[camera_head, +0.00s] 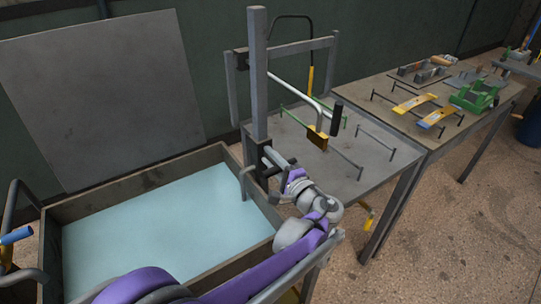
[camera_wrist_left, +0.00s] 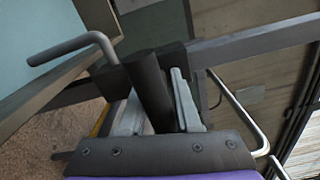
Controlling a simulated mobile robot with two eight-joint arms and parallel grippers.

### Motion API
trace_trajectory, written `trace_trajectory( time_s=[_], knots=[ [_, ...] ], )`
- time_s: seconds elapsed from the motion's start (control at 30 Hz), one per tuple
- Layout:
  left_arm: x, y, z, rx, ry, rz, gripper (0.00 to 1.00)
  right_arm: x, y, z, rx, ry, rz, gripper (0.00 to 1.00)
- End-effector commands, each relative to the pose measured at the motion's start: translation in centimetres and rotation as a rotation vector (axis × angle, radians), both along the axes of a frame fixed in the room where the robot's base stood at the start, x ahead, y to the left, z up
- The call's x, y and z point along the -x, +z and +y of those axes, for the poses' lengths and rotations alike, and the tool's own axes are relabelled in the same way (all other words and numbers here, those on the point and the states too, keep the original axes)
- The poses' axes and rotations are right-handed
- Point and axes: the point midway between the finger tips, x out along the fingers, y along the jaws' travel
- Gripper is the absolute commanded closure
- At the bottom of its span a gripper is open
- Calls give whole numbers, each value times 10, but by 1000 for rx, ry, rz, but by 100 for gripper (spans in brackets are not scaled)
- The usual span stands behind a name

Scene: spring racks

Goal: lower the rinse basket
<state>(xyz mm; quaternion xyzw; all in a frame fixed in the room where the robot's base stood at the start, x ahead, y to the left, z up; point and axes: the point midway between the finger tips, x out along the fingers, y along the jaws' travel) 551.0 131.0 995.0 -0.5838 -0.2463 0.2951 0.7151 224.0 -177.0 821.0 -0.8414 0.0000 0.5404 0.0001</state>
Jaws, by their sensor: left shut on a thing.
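My left arm's purple links reach in from the bottom, and the left gripper (camera_head: 277,163) is beside the lower part of a grey upright post (camera_head: 257,85). In the left wrist view the gripper (camera_wrist_left: 157,100) is shut on a black cylindrical grip (camera_wrist_left: 148,82), one finger on each side. A dark block (camera_wrist_left: 176,58) lies just behind the grip. A bent grey bar (camera_wrist_left: 72,46) sticks out over the tank's edge beside it. The tank (camera_head: 235,155) holds pale blue liquid. I cannot make out a basket. My right gripper is not in view.
A white lever with a black end (camera_head: 336,118) juts from the post over a grey bench (camera_head: 375,178). The bench bears low wire racks. A farther table (camera_head: 400,83) holds yellow pieces and a green fixture (camera_head: 474,97). A grey panel (camera_head: 100,95) stands behind the tank.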

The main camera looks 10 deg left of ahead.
Motion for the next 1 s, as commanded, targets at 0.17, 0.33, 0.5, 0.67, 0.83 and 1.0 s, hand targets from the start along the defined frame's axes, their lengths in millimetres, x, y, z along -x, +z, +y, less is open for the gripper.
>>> trace_trajectory(
  time_s=[0.17,0.33,0.5,0.67,0.83,1.0],
  knots=[
    [1,-7,0,10,0,7,100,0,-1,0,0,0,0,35],
    [2,-7,0,11,-1,7,100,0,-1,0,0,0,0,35],
    [1,-6,0,10,-1,6,41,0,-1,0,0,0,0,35],
    [1,-5,0,9,0,4,41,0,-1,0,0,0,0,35],
    [5,-4,-4,8,-1,4,41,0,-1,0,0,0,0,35],
    [23,-5,-24,9,-5,4,41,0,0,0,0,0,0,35]
  ],
)
